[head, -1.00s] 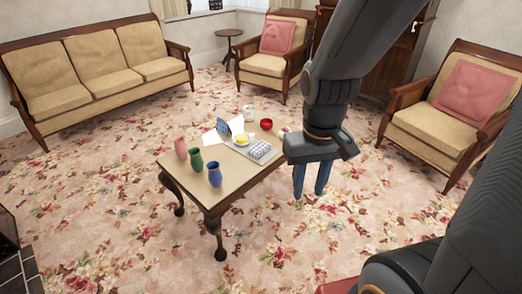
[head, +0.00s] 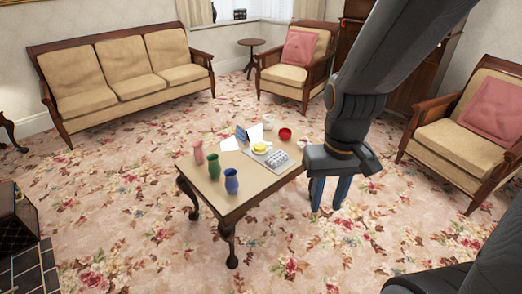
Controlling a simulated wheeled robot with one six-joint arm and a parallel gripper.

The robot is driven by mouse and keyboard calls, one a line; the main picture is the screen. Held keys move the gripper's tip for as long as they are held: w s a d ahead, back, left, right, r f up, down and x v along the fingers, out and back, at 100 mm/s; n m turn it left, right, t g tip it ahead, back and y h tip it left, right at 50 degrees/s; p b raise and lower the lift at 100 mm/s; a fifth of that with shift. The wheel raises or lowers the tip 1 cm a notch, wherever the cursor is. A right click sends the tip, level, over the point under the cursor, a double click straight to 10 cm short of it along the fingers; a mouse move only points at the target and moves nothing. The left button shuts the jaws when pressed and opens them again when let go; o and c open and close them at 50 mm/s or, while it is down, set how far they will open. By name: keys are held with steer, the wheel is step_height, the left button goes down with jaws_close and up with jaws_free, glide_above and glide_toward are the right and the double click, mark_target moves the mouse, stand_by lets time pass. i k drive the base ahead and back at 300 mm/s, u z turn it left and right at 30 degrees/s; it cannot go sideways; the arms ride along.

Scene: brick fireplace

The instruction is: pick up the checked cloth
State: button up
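A small grey-and-white patterned item (head: 279,159) lies on the right part of the low wooden table (head: 216,200). It is too small to tell whether it is the checked cloth, and no other checked cloth shows clearly. My gripper (head: 329,209) points down just right of the table, in front of the carpet in the picture. Its two blue fingers are apart with nothing visible between them. Part of the table's right end is hidden behind my gripper.
The table also holds pink (head: 198,152), green (head: 214,165) and blue (head: 231,181) vases, a yellow item (head: 261,147), white papers (head: 230,144), a red bowl (head: 285,134) and a white mug (head: 268,122). A sofa (head: 120,80) and armchairs (head: 440,133) stand around open flowered carpet.

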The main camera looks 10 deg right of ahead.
mark_target(279, 156)
steer(key=z, duration=1.2)
steer(key=i, duration=2.05)
steer(key=u, duration=3.45)
